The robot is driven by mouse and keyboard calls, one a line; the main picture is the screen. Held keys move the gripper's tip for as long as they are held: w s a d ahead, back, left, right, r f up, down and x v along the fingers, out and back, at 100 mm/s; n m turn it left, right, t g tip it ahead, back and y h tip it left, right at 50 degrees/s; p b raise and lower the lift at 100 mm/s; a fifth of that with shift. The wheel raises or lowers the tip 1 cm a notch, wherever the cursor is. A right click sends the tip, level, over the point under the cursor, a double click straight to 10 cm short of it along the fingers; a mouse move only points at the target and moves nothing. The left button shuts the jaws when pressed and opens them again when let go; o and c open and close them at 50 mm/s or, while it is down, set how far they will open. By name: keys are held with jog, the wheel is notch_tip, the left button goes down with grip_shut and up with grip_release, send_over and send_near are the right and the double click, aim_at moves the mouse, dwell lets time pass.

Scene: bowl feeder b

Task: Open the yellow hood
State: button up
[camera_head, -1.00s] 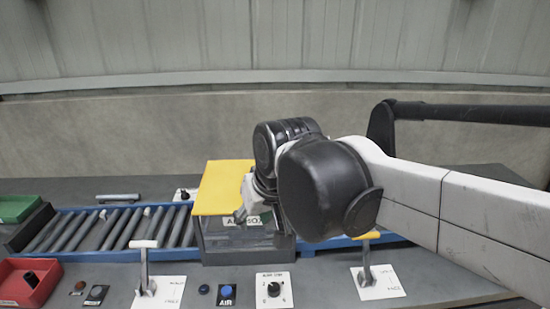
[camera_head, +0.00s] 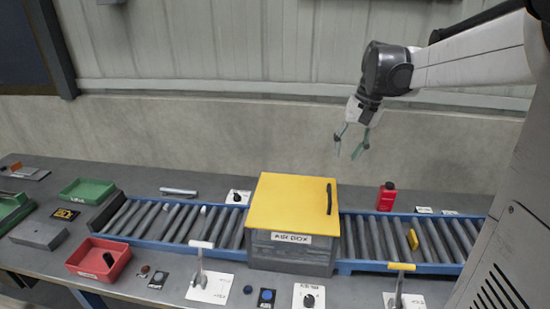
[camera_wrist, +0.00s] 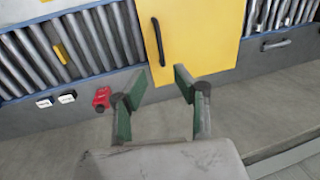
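The yellow hood (camera_head: 285,205) lies flat over the grey box marked AIR BOX (camera_head: 290,255) and looks closed. A dark bar handle (camera_head: 329,198) runs along its right side. In the wrist view the hood (camera_wrist: 200,40) is at the top centre, with its handle (camera_wrist: 158,42) near its left edge. My gripper (camera_head: 348,150) is raised behind and to the right of the box, clear of the hood. In the wrist view my gripper (camera_wrist: 158,84) has its green-padded fingers apart with nothing between them, and the handle appears beyond them.
A blue-framed roller conveyor (camera_head: 375,240) runs through the box. A red bottle (camera_head: 386,197) stands behind it on the right. Upright levers stand in front, one white-topped (camera_head: 201,245) and one yellow-topped (camera_head: 401,267). A red bin (camera_head: 98,259) and green trays are on the left.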

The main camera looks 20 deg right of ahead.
aim_at(330, 193)
jog(key=f, duration=0.4)
jog(key=w+a+f, duration=0.1)
jog(key=f, duration=0.4)
jog(key=a+f+p, duration=0.1)
jog(key=f, duration=0.3)
jog(key=shift+w+a+f, duration=0.1)
jog(key=shift+w+f, duration=0.1)
jog(key=shift+f, duration=0.05)
grip_shut()
